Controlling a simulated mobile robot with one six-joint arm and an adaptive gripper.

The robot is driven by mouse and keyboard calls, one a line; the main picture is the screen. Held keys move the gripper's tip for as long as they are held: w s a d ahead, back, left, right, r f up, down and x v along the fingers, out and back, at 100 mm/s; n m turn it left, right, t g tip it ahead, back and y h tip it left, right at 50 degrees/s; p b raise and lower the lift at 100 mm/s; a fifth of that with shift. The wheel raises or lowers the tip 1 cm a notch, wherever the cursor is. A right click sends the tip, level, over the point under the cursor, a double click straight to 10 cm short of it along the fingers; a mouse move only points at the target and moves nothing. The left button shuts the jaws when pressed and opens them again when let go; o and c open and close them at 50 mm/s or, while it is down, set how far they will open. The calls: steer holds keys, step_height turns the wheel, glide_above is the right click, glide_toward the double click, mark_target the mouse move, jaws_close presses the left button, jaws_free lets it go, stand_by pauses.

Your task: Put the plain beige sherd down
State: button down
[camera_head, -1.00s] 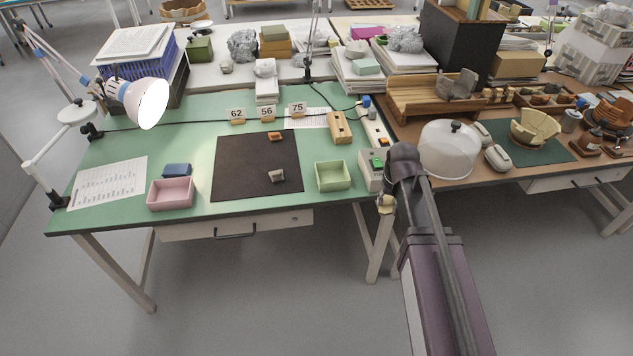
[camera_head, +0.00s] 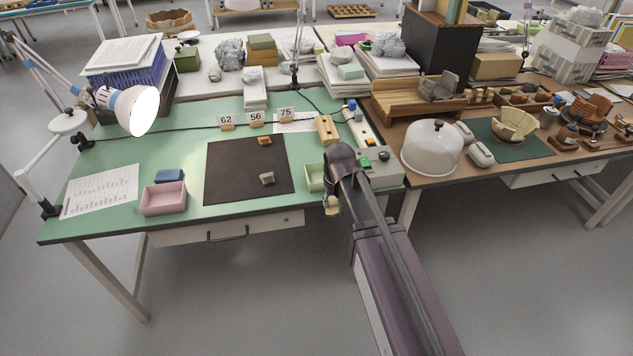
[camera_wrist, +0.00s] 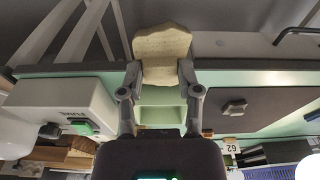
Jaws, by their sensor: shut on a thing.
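My gripper (camera_wrist: 162,78) is shut on the plain beige sherd (camera_wrist: 162,50), which sticks out beyond the fingertips in the wrist view. In the head view the sherd (camera_head: 332,206) shows small beside my wrist, in front of the green table's front edge. The light green tray (camera_head: 314,178) is partly hidden behind my arm. The tray (camera_wrist: 160,117) also shows between my fingers in the wrist view, and its inside is mostly hidden. A dark mat (camera_head: 235,175) lies left of the tray, with a greyish sherd (camera_head: 267,179) and an orange-brown sherd (camera_head: 265,141) on it.
A pink tray (camera_head: 163,200) and a blue block (camera_head: 169,176) stand left of the mat. Number cards (camera_head: 256,118) stand behind it. A switch box (camera_head: 376,168) and a clear dome (camera_head: 432,147) are to the right. Much of the mat is bare.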

steer(key=shift+d, duration=0.15)
steer(key=shift+g, duration=0.4)
steer(key=a, duration=0.1)
steer(key=a+r+p, duration=0.1)
steer(key=a, duration=0.1)
steer(key=s+a+r+p, duration=0.1)
steer(key=a, duration=0.1)
steer(key=shift+r, duration=0.1)
steer(key=shift+w, duration=0.15)
steer(key=w, duration=0.4)
steer(key=w+f, duration=0.1)
steer(key=w, duration=0.4)
steer(key=w+b, duration=0.1)
steer(key=w, duration=0.4)
steer(key=shift+w+f, duration=0.2)
steer(key=shift+w, duration=0.05)
